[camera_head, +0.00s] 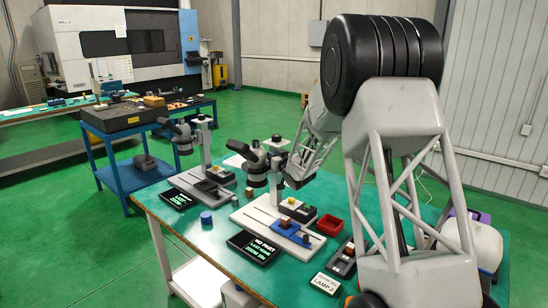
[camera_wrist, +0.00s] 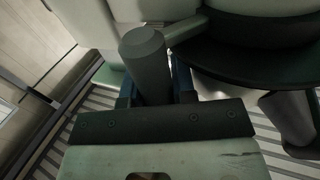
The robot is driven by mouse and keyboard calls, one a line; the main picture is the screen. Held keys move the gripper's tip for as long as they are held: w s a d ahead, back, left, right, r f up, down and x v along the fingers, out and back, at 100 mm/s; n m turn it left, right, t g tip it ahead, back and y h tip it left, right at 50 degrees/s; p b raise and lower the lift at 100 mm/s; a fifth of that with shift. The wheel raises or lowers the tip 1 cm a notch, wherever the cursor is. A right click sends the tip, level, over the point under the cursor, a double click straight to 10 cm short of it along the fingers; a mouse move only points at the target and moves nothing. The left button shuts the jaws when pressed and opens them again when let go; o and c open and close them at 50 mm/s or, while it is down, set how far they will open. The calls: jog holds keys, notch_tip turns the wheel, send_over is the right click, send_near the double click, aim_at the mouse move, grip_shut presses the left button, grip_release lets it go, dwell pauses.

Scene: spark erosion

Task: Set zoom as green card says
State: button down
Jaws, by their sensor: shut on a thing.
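The nearer microscope (camera_head: 256,166) stands on a pale base on the green table. My gripper (camera_head: 294,176) is at its right side in the head view, partly hidden by my arm. In the wrist view my gripper (camera_wrist: 155,88) is shut on a dark grey round knob (camera_wrist: 144,48) on the pale microscope body (camera_wrist: 85,25). The zoom setting cannot be read. A pale card (camera_head: 325,284) at the table's front edge shows a small, unclear top line and "LAMP 2".
A blue block (camera_head: 292,231) lies on the nearer base.

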jog(key=shift+s+h, duration=0.1)
jog(key=shift+h, duration=0.2)
jog(key=shift+s+a+m+t+h, duration=0.15)
jog(key=shift+s+m+h, duration=0.7)
jog(key=shift+m+h, duration=0.95)
jog(key=shift+s+a+m+t+h, duration=0.1)
jog(key=shift+s+a+m+h, duration=0.2)
jog(key=shift+s+m+h, duration=1.5)
jog(key=shift+w+a+m+t+h, duration=0.15)
jog(key=shift+m+h, duration=0.65)
jog(key=shift+h, duration=2.1)
jog(key=shift+s+a+g+h, duration=0.1)
jog(key=shift+s+g+h, duration=0.1)
jog(key=shift+g+h, duration=0.1)
jog(key=c, duration=1.2)
grip_release()
jog(key=shift+s, duration=0.1)
jog(key=v, duration=0.7)
jog(key=shift+s, duration=0.25)
